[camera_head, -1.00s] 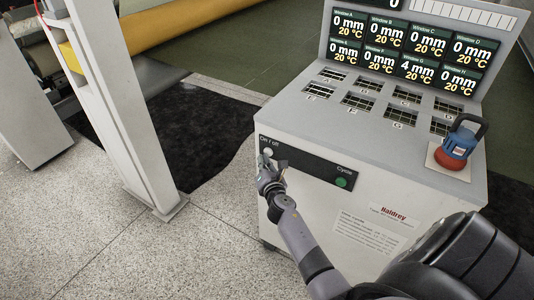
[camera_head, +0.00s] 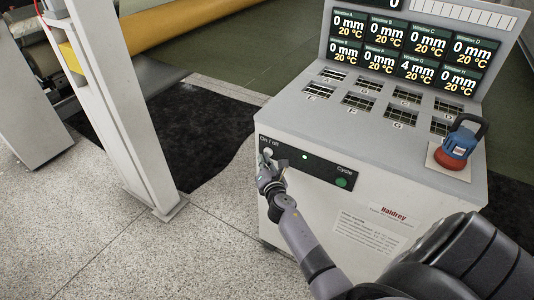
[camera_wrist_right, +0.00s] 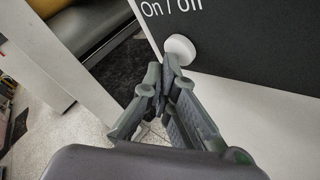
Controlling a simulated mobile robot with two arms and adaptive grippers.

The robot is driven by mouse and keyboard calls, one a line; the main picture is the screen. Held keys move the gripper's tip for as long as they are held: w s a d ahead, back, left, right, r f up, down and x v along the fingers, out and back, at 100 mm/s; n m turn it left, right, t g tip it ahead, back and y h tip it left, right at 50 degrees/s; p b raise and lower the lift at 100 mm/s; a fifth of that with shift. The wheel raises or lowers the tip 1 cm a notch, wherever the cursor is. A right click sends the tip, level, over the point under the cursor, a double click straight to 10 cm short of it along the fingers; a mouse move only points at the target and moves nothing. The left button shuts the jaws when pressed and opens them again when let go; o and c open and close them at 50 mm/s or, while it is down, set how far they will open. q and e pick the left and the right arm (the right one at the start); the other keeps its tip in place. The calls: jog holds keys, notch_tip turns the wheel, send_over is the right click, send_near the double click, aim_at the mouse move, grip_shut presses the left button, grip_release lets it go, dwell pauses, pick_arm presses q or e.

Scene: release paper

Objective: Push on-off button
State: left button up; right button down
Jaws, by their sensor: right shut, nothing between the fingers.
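The white round on-off button (camera_head: 268,152) sits at the left end of the black panel (camera_head: 318,169) on the front of the grey machine, under the label "On / off". It also shows large in the right wrist view (camera_wrist_right: 180,48). My right gripper (camera_head: 266,166) is shut and empty, with its fingertips at the lower edge of the button. In the wrist view the fingertips (camera_wrist_right: 164,64) meet just below and left of the button; whether they touch it I cannot tell. A small green light (camera_head: 305,157) glows on the panel. My left gripper is not in view.
A green Cycle button (camera_head: 341,183) is at the panel's right end. A red and blue knob (camera_head: 457,146) stands on the machine's top, beside display screens (camera_head: 412,50). A white post (camera_head: 118,110) stands at left. The floor in front is clear.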

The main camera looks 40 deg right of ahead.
jog(key=shift+a, duration=0.1)
jog(key=shift+s+a, duration=0.4)
jog(key=shift+a, duration=0.5)
jog(key=shift+s+a, duration=0.35)
jog(key=shift+a, duration=0.55)
jog(key=shift+s+a, duration=0.4)
jog(key=shift+a, duration=0.5)
